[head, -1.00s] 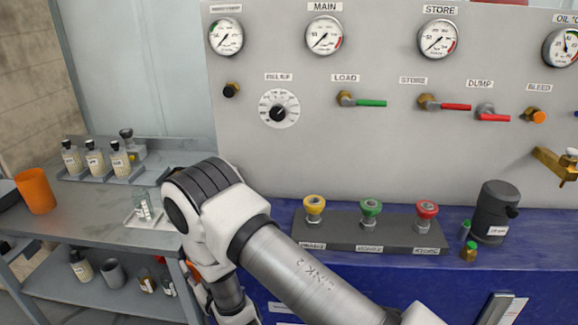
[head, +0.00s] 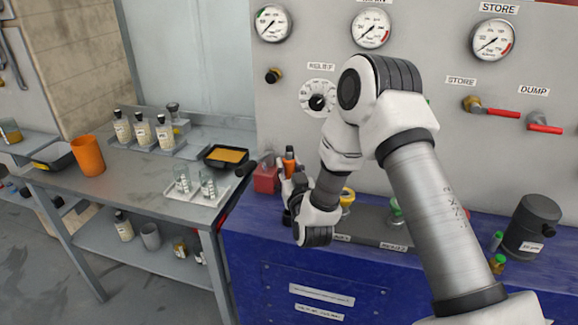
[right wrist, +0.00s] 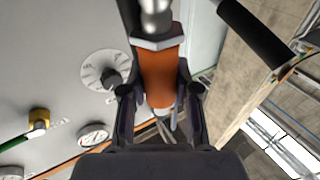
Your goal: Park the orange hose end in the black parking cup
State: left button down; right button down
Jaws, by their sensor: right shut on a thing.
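The orange hose end (head: 290,155) stands roughly upright in my right gripper (head: 290,172), beside the red box at the left end of the blue bench. In the right wrist view the orange hose end (right wrist: 160,75) is between both fingers, with a silver metal fitting above it. A short black cylinder (head: 247,167) sticks out just left of the gripper, apart from the hose end; it may be the parking cup, but its mouth is not clear. A black cylinder (right wrist: 255,35) also shows in the right wrist view. My left gripper is out of view.
A red box (head: 266,178) sits close beside the gripper. The coupling block (head: 372,228) is partly hidden by my right arm. A dark labelled canister (head: 530,225) stands at the right. The grey side table (head: 130,180) holds bottles, glasses and an orange cup (head: 88,157).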

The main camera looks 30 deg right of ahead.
jog(key=shift+f+b, duration=2)
jog(key=shift+f, duration=0.7)
jog(key=shift+f+b, duration=1.5)
jog(key=shift+f, duration=0.1)
jog(key=shift+r, duration=0.1)
jog(key=shift+r+p, duration=1.05)
jog(key=shift+r, duration=0.25)
dwell(0.3)
jog(key=shift+f+b, duration=1.4)
jog(key=shift+f, duration=0.05)
